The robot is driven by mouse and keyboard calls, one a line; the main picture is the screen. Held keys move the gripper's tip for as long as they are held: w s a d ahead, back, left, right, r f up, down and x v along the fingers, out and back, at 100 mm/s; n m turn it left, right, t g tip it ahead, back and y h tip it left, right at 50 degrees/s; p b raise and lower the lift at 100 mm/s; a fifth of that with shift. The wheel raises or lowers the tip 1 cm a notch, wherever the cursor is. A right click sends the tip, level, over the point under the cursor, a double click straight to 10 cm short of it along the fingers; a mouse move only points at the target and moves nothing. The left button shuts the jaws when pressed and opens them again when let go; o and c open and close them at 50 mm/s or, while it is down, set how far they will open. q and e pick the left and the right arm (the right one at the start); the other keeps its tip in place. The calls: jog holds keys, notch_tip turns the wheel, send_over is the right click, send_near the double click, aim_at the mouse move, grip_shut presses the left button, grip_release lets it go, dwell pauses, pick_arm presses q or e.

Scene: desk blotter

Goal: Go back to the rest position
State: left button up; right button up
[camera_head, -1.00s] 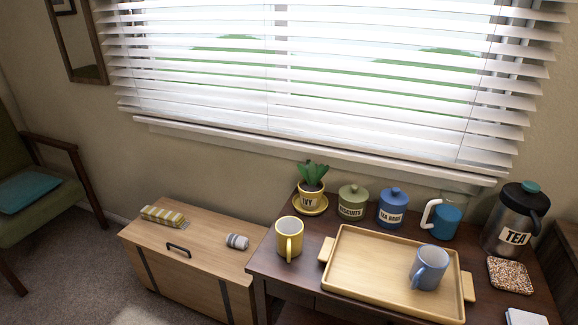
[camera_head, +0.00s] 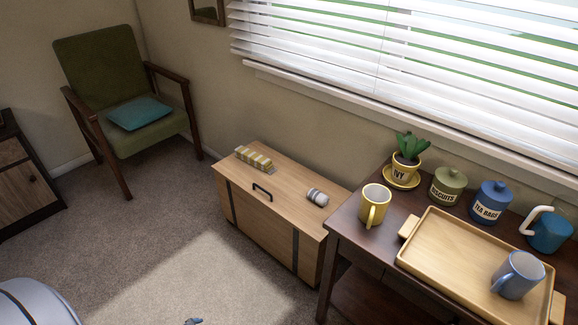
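A pale grey rounded part, which looks like my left arm, shows at the bottom left corner of the head view. A small dark bluish piece sticks up at the bottom edge, left of the middle; it may be the tip of my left gripper (camera_head: 192,321), but it is cut off. I cannot see whether it is open or shut. My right gripper is outside the view. A yellow mug (camera_head: 374,206) stands on the dark desk (camera_head: 362,240) left of the wooden tray (camera_head: 452,256). A blue mug (camera_head: 517,275) stands in the tray.
A potted plant (camera_head: 405,160), green jar (camera_head: 447,187), blue jar (camera_head: 491,202) and blue pitcher (camera_head: 548,231) line the desk's back. A wooden chest (camera_head: 262,222) bears a striped cloth (camera_head: 254,158) and a grey-white roll (camera_head: 318,197). A green armchair (camera_head: 105,75) stands far left. Carpet (camera_head: 170,250) lies open in front.

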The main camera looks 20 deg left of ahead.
pick_arm(q)
jog(key=d+n+t+h, duration=0.1)
jog(key=d+n+h, duration=0.35)
jog(key=d, duration=3.25)
jog(key=s+a+r+g+y+p, duration=0.1)
jog(key=r+p, duration=0.4)
jog(key=r, duration=0.8)
jog(key=a+r+n+g+y+p, duration=0.1)
jog(key=a+r+p, duration=0.3)
jog(key=r, duration=0.9)
jog(key=s+a+r+g+y+p, duration=0.1)
jog(key=r+p, duration=0.5)
jog(key=r, duration=0.7)
jog(key=shift+s+a+r+g, duration=0.35)
jog(key=shift+a+g, duration=0.55)
jog(key=shift+a, duration=0.3)
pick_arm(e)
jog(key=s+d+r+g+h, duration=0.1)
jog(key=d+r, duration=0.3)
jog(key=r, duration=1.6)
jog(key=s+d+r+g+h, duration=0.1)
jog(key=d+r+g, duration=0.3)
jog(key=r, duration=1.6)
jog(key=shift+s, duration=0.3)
